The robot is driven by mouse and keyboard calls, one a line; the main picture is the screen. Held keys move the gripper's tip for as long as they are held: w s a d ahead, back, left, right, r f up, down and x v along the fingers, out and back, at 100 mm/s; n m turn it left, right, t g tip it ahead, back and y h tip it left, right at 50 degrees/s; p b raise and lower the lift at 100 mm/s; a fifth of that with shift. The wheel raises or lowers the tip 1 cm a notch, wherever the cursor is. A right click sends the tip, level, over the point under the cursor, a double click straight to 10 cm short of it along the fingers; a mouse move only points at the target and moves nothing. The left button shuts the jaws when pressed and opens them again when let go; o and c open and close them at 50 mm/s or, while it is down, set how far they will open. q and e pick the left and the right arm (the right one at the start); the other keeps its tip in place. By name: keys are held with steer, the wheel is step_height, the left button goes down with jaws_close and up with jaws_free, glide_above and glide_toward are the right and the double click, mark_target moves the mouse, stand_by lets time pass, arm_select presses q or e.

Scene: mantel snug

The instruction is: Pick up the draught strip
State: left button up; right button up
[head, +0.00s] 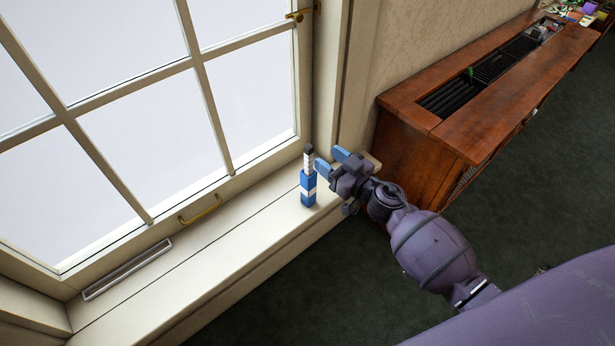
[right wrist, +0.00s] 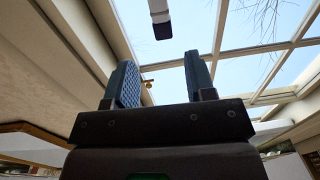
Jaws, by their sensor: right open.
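What I take for the draught strip (head: 308,178) stands upright on the pale window sill in the head view. Its wider lower part is blue with a white band, and its narrower upper part is white with a dark top. In the right wrist view its white part and dark end (right wrist: 161,20) show beyond the fingertips, at the top edge. My right gripper (head: 331,160) is open and empty, just right of the strip's upper part, with its blue fingers pointing towards it. It also shows in the right wrist view (right wrist: 160,82). My left gripper is out of view.
The window sill (head: 225,250) is mostly bare, with a long narrow grey slot or strip (head: 127,269) at its left. The window with a brass handle (head: 200,209) rises behind. A wooden cabinet (head: 418,155) with a dark grille stands to the right.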

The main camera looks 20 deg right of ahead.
mark_target(311, 150)
steer(key=shift+x, duration=0.95)
steer(key=w+a, duration=0.1)
steer(key=w+a+f+b, duration=0.1)
steer(key=w, duration=0.1)
steer(key=shift+w+f+b, duration=0.1)
steer(key=shift+b, duration=0.2)
steer(key=shift+w+a, duration=0.2)
steer(key=shift+w, duration=0.2)
steer(key=shift+w+a+r, duration=0.1)
steer(key=shift+w+r, duration=0.1)
steer(key=shift+r, duration=0.05)
steer(key=c, duration=0.9)
jaws_close()
